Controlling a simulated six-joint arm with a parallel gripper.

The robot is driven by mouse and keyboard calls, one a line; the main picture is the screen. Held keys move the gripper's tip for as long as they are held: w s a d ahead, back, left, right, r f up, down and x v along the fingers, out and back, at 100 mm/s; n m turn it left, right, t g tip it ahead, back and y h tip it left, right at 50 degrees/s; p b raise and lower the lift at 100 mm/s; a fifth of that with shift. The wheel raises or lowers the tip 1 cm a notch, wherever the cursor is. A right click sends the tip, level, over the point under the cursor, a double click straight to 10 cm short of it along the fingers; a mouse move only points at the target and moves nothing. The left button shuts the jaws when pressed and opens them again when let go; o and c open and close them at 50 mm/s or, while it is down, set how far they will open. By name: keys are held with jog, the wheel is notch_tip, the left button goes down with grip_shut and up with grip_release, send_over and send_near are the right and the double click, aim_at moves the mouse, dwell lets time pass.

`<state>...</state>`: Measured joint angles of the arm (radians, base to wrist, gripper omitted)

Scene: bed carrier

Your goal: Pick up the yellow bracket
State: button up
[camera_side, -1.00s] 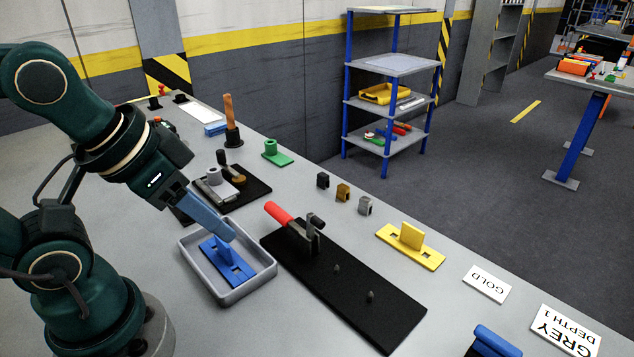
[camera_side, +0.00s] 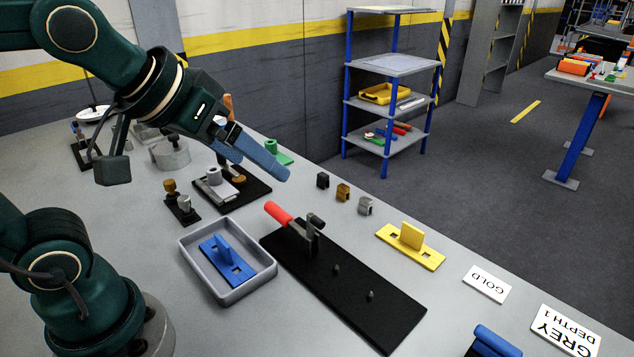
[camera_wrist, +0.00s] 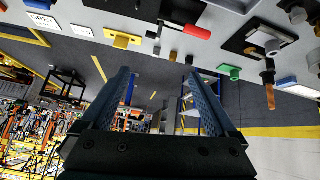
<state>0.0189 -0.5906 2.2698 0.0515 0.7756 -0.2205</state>
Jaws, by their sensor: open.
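The yellow bracket (camera_side: 411,246) is a flat plate with an upright tab and two holes, lying on the bench to the right of the black fixture plate. It also shows in the wrist view (camera_wrist: 123,40) at the upper left. My gripper (camera_side: 276,172) is raised above the bench, well to the left of the bracket and apart from it. In the wrist view my gripper (camera_wrist: 157,82) has its two blue fingers spread with nothing between them.
A grey tray (camera_side: 190,257) holds a blue bracket (camera_side: 217,268). A black fixture plate (camera_side: 365,314) carries a red-handled clamp (camera_side: 290,224) and pins. Several small blocks stand behind it, including a gold one (camera_side: 343,192). White cards (camera_side: 487,284) lie to the right of the yellow bracket.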

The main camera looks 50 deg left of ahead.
jog(key=w+d+r, duration=0.2)
jog(key=w, duration=0.7)
jog(key=g, duration=0.1)
send_over(412, 230)
jog(key=s, duration=0.3)
jog(key=shift+h, duration=0.4)
jog(key=f, duration=1.6)
jog(key=shift+a+f, duration=0.3)
jog(key=shift+d+f, duration=0.1)
jog(key=shift+f, duration=0.2)
jog(key=shift+x, duration=2.3)
jog(key=shift+s, duration=0.1)
grip_shut()
